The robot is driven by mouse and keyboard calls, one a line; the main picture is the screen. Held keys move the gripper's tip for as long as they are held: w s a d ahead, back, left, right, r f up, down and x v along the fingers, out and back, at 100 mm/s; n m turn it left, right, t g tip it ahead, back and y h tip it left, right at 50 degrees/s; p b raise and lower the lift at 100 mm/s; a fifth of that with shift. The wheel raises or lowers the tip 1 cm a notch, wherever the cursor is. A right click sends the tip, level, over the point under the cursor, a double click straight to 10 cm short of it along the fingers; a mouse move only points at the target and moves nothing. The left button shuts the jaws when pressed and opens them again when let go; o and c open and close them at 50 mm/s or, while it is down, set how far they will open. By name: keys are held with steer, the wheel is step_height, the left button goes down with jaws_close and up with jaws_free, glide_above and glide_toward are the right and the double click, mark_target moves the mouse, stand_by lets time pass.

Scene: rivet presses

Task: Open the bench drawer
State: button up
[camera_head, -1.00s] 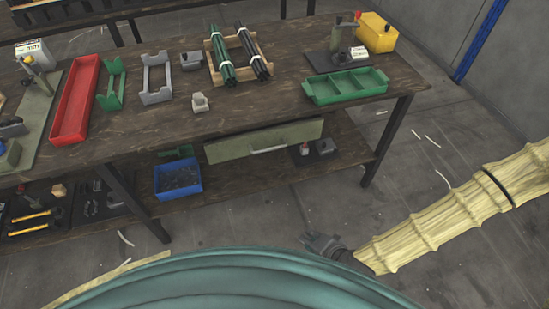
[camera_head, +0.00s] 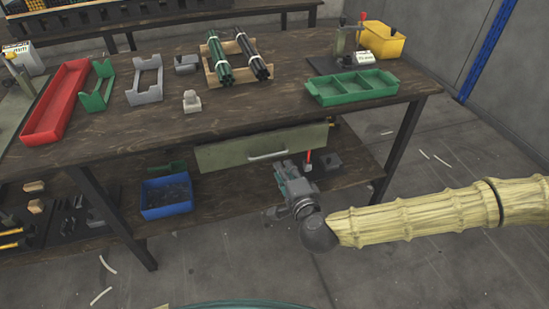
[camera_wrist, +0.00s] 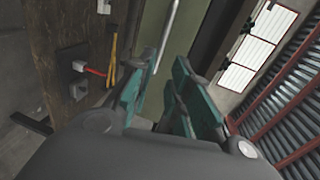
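The bench drawer has an olive-green front (camera_head: 225,154) under the edge of the brown bench top in the head view. Its pale bar handle (camera_head: 268,155) runs along the middle of the front. My gripper (camera_head: 284,170) is just below and in front of the handle. In the wrist view, the teal fingers (camera_wrist: 160,85) stand apart with a gap between them, empty. The handle (camera_wrist: 167,38) shows beyond the fingertips as a light bar, in front of the green drawer front (camera_wrist: 188,25). I see no contact between fingers and handle.
A blue bin (camera_head: 167,208) and a small item with a red handle (camera_head: 308,165) are on the lower shelf. A green compartment tray (camera_head: 352,99) and a red tray (camera_head: 55,118) lie on the bench top.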

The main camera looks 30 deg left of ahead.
mark_target(274, 154)
steer(key=b+x, duration=0.1)
steer(key=x, duration=0.9)
jaws_close()
